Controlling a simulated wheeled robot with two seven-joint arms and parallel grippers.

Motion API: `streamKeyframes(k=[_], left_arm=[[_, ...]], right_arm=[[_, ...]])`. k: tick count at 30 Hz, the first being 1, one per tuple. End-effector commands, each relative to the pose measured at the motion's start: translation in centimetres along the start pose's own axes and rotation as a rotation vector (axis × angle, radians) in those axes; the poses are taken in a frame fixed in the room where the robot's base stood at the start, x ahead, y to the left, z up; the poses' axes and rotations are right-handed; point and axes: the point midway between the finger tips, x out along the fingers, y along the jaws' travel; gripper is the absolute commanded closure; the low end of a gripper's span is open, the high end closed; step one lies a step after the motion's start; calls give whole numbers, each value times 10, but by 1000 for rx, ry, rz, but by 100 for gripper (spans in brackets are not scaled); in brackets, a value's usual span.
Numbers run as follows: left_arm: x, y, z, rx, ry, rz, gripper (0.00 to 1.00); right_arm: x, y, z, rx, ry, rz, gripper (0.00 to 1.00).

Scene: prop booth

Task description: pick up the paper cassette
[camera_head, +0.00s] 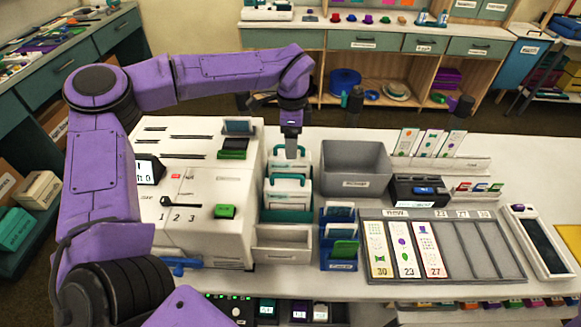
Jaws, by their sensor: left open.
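White paper cassettes with teal handles stand one behind another in a teal-based holder, right of the big white machine. The rear cassette (284,167) is partly hidden by the front cassette (288,192). My left gripper (291,150) points down over the rear cassette, its fingertips close to the teal handle. It is open, and I see nothing held in it. I cannot tell whether the fingers touch the handle. My right gripper is not in view.
The white machine (185,195) stands left of the cassettes. A grey bin (356,172) stands close on their right. A white open tray (283,246) and a blue card holder (338,258) are in front. A card rack (470,250) fills the right front of the table.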

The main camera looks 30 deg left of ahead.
Motion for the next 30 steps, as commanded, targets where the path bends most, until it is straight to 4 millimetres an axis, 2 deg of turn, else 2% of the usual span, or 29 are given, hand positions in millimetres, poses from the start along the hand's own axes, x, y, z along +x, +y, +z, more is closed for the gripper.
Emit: streamKeyframes(k=[5, 8, 12, 19, 25, 26, 30], left_arm=[[18, 4, 4, -1, -1, 5, 28], [35, 8, 7, 0, -1, 4, 28], [57, 7, 7, -3, 1, 1, 28], [61, 6, 7, -4, 2, 0, 28], [61, 6, 7, -3, 2, 0, 93], [61, 6, 7, -3, 2, 0, 97], [60, 6, 7, -3, 3, -1, 97]], right_arm=[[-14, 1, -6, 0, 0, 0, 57], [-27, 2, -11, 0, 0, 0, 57], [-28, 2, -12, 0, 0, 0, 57], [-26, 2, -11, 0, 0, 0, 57], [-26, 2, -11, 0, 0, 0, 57], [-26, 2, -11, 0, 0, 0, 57], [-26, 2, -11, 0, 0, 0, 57]])
